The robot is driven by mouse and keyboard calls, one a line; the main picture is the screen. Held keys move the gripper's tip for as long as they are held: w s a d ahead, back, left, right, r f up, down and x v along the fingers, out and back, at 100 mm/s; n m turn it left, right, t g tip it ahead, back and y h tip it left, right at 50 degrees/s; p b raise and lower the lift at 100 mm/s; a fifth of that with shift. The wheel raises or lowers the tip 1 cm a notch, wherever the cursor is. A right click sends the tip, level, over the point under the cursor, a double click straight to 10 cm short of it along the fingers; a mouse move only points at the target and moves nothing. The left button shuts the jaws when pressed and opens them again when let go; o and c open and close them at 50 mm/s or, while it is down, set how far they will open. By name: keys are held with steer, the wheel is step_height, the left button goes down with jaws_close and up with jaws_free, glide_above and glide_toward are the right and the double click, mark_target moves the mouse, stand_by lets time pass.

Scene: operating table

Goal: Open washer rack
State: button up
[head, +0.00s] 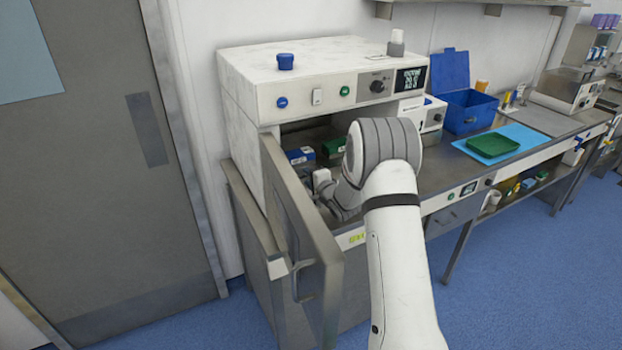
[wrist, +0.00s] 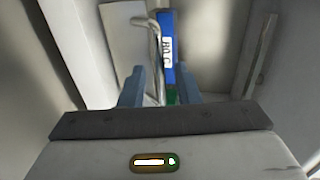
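The white washer (head: 312,75) stands against the wall with its grey door (head: 300,235) swung open. My gripper reaches into the chamber; in the head view my arm mostly hides it. In the wrist view my gripper (wrist: 160,88) has its two blue-grey fingers apart. A bent metal bar (wrist: 153,40), perhaps a rack handle, runs down between or just beyond them; contact cannot be told. The rack itself is not clearly visible. A blue box with a white label (wrist: 168,48) lies beyond, also seen in the head view (head: 300,155), with a green box (head: 333,147) beside it.
The open door stands close to the left of my arm. A blue cup (head: 286,61) sits on the washer. To the right, the counter holds a blue bin (head: 468,112) and a green tray (head: 493,145). Blue floor is free at the lower right.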

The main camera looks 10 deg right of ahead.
jaws_close()
